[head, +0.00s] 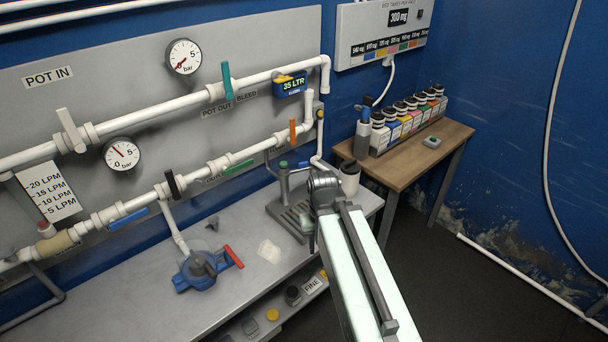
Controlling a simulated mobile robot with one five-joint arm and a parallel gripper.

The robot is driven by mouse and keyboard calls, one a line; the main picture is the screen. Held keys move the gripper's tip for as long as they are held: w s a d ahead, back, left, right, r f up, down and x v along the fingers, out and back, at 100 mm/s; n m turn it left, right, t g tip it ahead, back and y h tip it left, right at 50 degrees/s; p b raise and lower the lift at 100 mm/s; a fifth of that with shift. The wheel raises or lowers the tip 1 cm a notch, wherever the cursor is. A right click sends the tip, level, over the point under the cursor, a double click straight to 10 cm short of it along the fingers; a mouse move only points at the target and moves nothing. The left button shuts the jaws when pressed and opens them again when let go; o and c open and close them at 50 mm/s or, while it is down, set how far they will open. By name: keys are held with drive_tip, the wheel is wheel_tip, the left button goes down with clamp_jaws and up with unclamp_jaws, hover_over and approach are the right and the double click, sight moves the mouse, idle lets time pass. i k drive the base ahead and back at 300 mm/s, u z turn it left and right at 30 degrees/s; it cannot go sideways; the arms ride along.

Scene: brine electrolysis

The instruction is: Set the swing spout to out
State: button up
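What looks like the swing spout is the thin white pipe (319,140) at the right end of the lower pipe run. It drops from the wall pipe and bends right toward a white cup (349,180). Its lower end is partly hidden behind my arm and gripper, so I cannot tell exactly where it points. My gripper (322,184) is at the far end of my pale arm, over the right end of the grey bench near the cup. In this view it seems close to the spout's lower end; contact is unclear. Its fingers are too small and hidden to read.
A slotted grey tray (290,215) and grey post (284,180) stand left of my gripper. A blue valve with a red handle (232,256) sits on the grey bench (120,300). A wooden table (412,162) holds several coloured bottles. Dark floor is open at right.

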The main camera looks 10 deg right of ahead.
sight(304, 166)
drive_tip(key=u, duration=3.05)
drive_tip(key=k, duration=1.1)
drive_tip(key=z, duration=1.05)
drive_tip(key=i, duration=1.15)
drive_tip(key=u, duration=0.15)
